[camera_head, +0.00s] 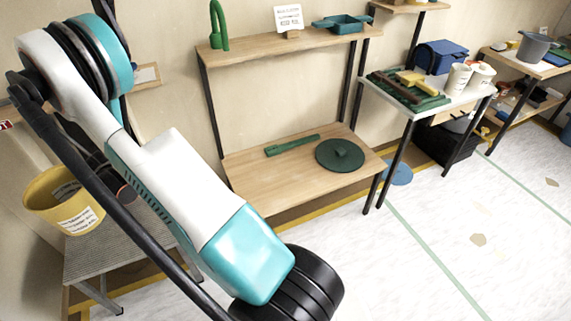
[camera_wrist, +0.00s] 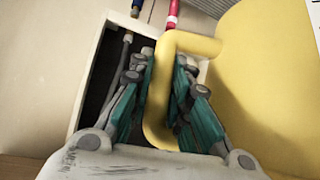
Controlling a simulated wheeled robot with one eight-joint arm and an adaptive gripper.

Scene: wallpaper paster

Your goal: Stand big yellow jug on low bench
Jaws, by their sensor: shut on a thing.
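The big yellow jug (camera_head: 67,208) is at the left of the head view, roughly upright, with a white label on its side. It overlaps the far left part of the low bench (camera_head: 125,247), which has a grey ribbed top. I cannot tell whether its base touches the bench. In the wrist view the jug's yellow body (camera_wrist: 265,90) fills the right side. My gripper (camera_wrist: 162,88) is shut on the jug's yellow handle, with teal fingers on both sides of it. In the head view my arm hides the gripper.
A wooden shelf unit (camera_head: 245,180) with a green round lid (camera_head: 340,155) stands right of the bench. A white-topped table (camera_head: 455,100) is farther right. In the wrist view an open white box (camera_wrist: 88,75) lies behind the fingers.

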